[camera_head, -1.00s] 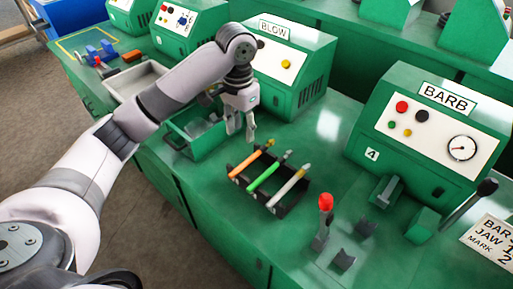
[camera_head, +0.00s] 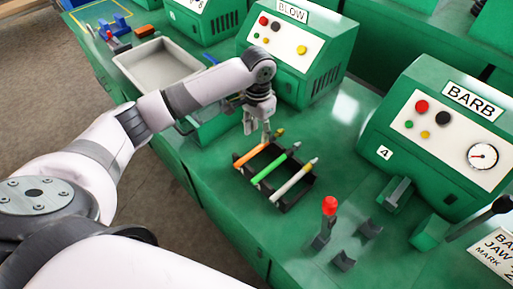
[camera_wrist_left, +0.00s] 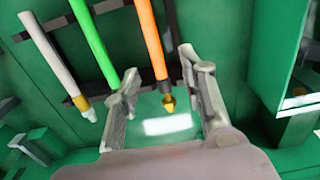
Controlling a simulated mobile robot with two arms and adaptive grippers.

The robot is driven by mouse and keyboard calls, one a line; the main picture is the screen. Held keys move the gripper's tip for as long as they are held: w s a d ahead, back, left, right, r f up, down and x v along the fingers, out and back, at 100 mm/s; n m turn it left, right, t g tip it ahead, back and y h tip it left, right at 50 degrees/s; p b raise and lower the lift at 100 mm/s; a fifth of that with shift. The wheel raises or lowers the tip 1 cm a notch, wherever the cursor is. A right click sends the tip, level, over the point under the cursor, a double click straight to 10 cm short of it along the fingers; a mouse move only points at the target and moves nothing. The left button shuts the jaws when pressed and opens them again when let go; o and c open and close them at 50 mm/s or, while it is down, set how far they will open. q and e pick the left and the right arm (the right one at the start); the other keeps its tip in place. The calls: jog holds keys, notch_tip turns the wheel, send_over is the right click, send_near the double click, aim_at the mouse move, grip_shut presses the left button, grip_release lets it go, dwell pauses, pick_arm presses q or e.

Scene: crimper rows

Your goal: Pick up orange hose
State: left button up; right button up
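The orange hose (camera_head: 250,154) lies in a black rack (camera_head: 282,207) on the green bench, at the rack's left end, with a brass tip. In the left wrist view the orange hose (camera_wrist_left: 151,42) runs down between the spread fingers, its brass tip pointing towards the palm. My left gripper (camera_head: 257,134) is open, above the tip end of the orange hose; it also shows in the left wrist view (camera_wrist_left: 157,75). I cannot tell whether a finger touches the hose. My right gripper is not in view.
A green hose (camera_head: 272,172) and a white hose (camera_head: 293,182) lie beside it in the rack. The BARB machine (camera_head: 440,125) stands right, the BLOW machine (camera_head: 298,50) behind. A red-knobbed lever (camera_head: 328,207) is in front. A grey tray (camera_head: 160,65) sits left.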

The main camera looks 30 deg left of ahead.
aim_at(260, 145)
pick_arm(q)
jog(key=shift+w+d+f+p, duration=0.1)
jog(key=shift+d+f+p, duration=0.2)
jog(key=shift+f, duration=1.25)
jog(key=shift+w+d+f+p, duration=0.1)
jog(key=shift+f+p, duration=0.3)
jog(key=shift+f, duration=1.1)
jog(key=shift+c, duration=0.3)
grip_shut()
